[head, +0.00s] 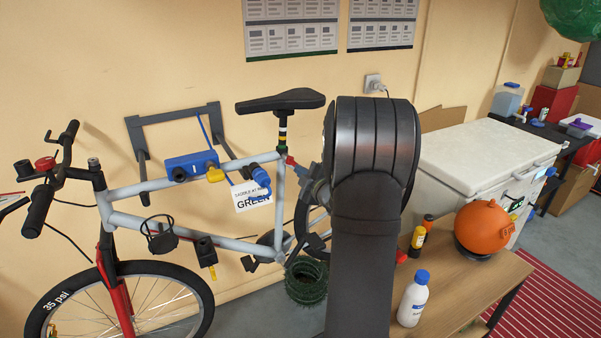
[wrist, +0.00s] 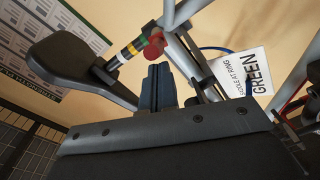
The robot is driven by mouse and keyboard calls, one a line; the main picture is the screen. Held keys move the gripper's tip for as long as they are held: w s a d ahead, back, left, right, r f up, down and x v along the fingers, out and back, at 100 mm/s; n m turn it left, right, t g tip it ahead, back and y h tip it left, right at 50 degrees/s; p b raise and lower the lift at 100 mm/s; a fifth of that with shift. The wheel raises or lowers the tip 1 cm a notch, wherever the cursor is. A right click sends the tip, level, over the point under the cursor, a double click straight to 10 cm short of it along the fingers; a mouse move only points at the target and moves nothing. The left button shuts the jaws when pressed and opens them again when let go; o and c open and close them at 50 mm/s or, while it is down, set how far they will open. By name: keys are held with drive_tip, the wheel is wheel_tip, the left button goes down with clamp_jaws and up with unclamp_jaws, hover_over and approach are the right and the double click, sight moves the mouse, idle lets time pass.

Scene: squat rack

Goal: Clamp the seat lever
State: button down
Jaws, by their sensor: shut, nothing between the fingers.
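The bike's black saddle (head: 280,101) sits on a seat post (head: 282,131) with coloured rings; in the wrist view the saddle (wrist: 68,62) is at the left and the ringed post (wrist: 128,50) runs to the frame. The red seat lever (head: 291,160) is at the top of the seat tube; it shows end-on in the wrist view (wrist: 153,46). My gripper (wrist: 155,72) is shut and empty, its tips just below the lever; I cannot tell if they touch. A card (head: 252,195) reads "SADDLE AT RING GREEN".
The bike frame (head: 150,187) hangs at a wall rack (head: 137,132). A wooden bench (head: 450,290) at the right holds a white bottle (head: 412,300), a yellow bottle (head: 417,241) and an orange ball-shaped object (head: 483,228). A white chest (head: 470,155) stands behind it.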

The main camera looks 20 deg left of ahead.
drive_tip(key=shift+w+d+f+n+g+y, duration=0.1)
drive_tip(key=shift+w+d+n+g+y, duration=0.1)
drive_tip(key=shift+n+g+y, duration=0.1)
drive_tip(key=shift+w+d+n+g+y, duration=0.2)
drive_tip(key=shift+n+g+y, duration=0.1)
drive_tip(key=shift+y, duration=0.1)
drive_tip(key=shift+w+d+f+n+g+y, duration=0.25)
drive_tip(key=shift+w+d+n+g+y, duration=0.2)
drive_tip(key=shift+n+g+y, duration=0.35)
drive_tip(key=w+f+n+g+y, duration=0.1)
drive_tip(key=w+n+g+y, duration=0.2)
drive_tip(key=w+n+g, duration=0.2)
drive_tip(key=w+g, duration=0.1)
drive_tip(key=w, duration=0.2)
drive_tip(key=shift+w+d+f+g, duration=0.2)
drive_tip(key=shift+w+d+g, duration=0.1)
drive_tip(key=shift+g, duration=0.1)
drive_tip(key=shift+w+a, duration=0.1)
drive_tip(key=shift+a, duration=0.05)
